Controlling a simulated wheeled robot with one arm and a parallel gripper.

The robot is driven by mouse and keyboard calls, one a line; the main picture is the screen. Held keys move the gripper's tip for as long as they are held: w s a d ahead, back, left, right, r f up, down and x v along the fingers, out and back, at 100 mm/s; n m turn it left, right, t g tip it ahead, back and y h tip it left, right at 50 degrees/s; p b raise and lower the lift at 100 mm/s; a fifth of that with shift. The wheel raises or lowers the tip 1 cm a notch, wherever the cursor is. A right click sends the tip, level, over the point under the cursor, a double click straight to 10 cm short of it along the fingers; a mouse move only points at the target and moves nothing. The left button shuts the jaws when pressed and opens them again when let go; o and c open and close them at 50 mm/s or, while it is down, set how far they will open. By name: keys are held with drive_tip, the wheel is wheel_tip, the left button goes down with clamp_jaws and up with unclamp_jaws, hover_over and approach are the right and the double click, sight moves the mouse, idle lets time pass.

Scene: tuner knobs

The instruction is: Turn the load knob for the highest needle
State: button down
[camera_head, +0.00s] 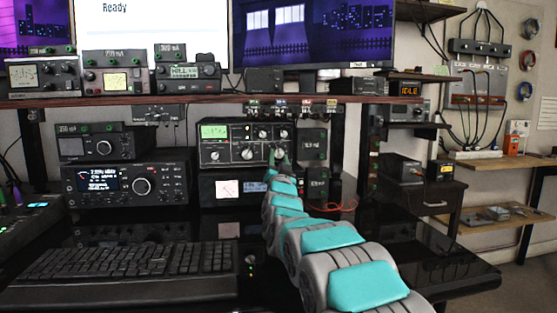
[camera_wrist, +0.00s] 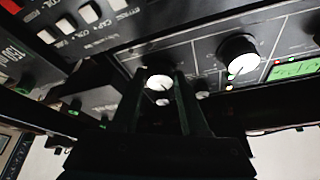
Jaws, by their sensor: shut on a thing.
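The tuner (camera_head: 235,145) is a dark box with a green-lit meter (camera_head: 214,131) at its upper left and several white-faced knobs. My gripper (camera_head: 281,158) is at the knob on the tuner's lower right, which it mostly covers in the head view. In the wrist view my gripper's two dark fingers (camera_wrist: 156,88) stand on either side of this white-faced knob (camera_wrist: 158,79), shut on it. A larger knob (camera_wrist: 239,53) is to its right there, clear of the fingers. The meter shows partly at the right edge (camera_wrist: 297,69). I cannot read its needle or the knob labels.
A radio with a blue display (camera_head: 103,180) stands left of the tuner. A unit with a white meter (camera_head: 228,188) is below it. A shelf edge (camera_head: 180,99) runs above. The keyboard (camera_head: 125,265) lies in front. A red cable (camera_head: 340,206) is at the right.

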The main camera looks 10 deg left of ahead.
drive_tip(key=shift+c, duration=2.1)
unclamp_jaws()
drive_tip(key=shift+s+f, duration=0.25)
drive_tip(key=shift+s, duration=0.15)
drive_tip(key=s+d+f+b, duration=0.1)
drive_tip(key=s+d, duration=0.1)
drive_tip(key=s, duration=1.3)
drive_tip(key=shift+s+d+f, duration=0.2)
drive_tip(key=shift+s+d, duration=0.05)
drive_tip(key=shift+s, duration=0.1)
